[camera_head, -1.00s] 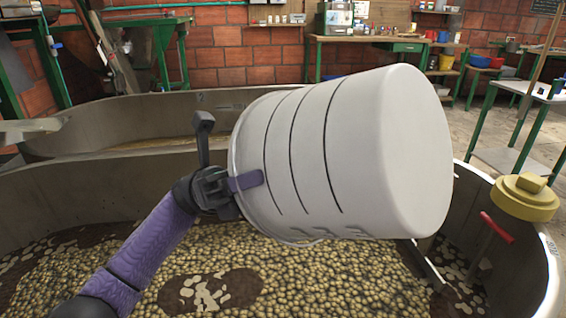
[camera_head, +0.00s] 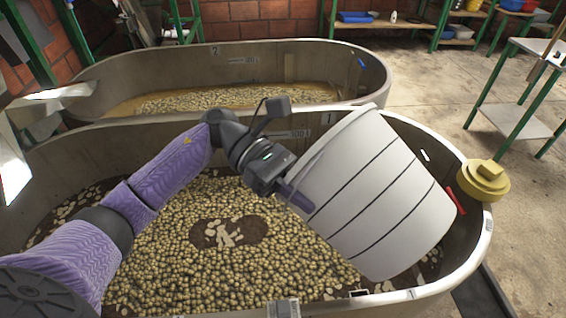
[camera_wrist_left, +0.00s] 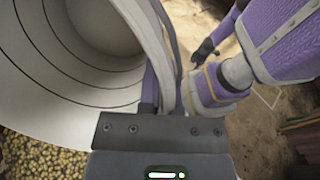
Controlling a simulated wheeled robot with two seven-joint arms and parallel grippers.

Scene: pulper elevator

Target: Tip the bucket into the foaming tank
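The white bucket (camera_head: 375,200), with dark rings, is tilted over the near tank (camera_head: 180,140), marked 1. Its base points to the lower right and its mouth to the upper left. My left gripper (camera_head: 298,198) is shut on its rim. In the left wrist view, the part of the bucket's inside (camera_wrist_left: 60,60) that shows looks empty. The near tank holds many small yellowish pieces (camera_head: 180,240) and dark patches with pale, foam-like blotches (camera_head: 228,233). A purple arm with a dark end, likely my right gripper (camera_wrist_left: 204,52), shows in the left wrist view; its opening is unclear.
A second tank (camera_head: 340,75), marked 2, with brownish liquid stands behind. A yellow capped fitting (camera_head: 484,180) and a red handle (camera_head: 455,200) sit at the near tank's right rim. A green-legged table (camera_head: 515,110) stands at right, with free floor around it.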

